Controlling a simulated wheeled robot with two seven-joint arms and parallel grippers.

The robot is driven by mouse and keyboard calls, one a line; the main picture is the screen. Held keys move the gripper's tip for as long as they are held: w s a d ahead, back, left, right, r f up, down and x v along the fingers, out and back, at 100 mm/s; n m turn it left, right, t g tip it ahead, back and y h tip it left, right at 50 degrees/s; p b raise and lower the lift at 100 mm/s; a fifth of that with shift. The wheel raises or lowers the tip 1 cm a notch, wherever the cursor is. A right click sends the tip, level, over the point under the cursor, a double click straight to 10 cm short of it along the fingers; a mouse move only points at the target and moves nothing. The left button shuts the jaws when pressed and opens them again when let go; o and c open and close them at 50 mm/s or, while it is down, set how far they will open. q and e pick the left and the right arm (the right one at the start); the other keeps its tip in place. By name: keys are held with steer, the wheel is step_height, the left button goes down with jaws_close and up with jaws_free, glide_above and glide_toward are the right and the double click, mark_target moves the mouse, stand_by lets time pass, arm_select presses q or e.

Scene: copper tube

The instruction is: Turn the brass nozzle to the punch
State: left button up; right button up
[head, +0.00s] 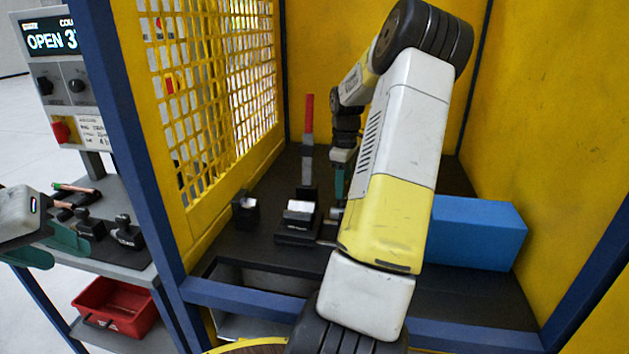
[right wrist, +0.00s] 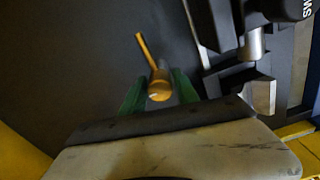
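The brass nozzle (right wrist: 159,88) is in the right wrist view, with a thin brass-coloured stem pointing up and left from its round body. My right gripper (right wrist: 160,82) has its green fingers on both sides of the body and appears shut on it. In the head view my right gripper (head: 340,180) is inside the yellow enclosure, partly hidden by my arm; the nozzle cannot be made out there. A silver cylinder, which may be the punch (right wrist: 254,44), is right of the nozzle and apart from it. My left gripper (head: 70,252) is outside at the left, fingers apart.
A black block fixture (head: 298,222) and a red-tipped upright (head: 308,120) stand on the dark bench. A blue box (head: 478,233) is right of my arm. A yellow mesh guard (head: 205,90) and blue post separate the side shelf, with a red bin (head: 116,305) below.

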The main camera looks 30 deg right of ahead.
jaws_close()
stand_by(1.1)
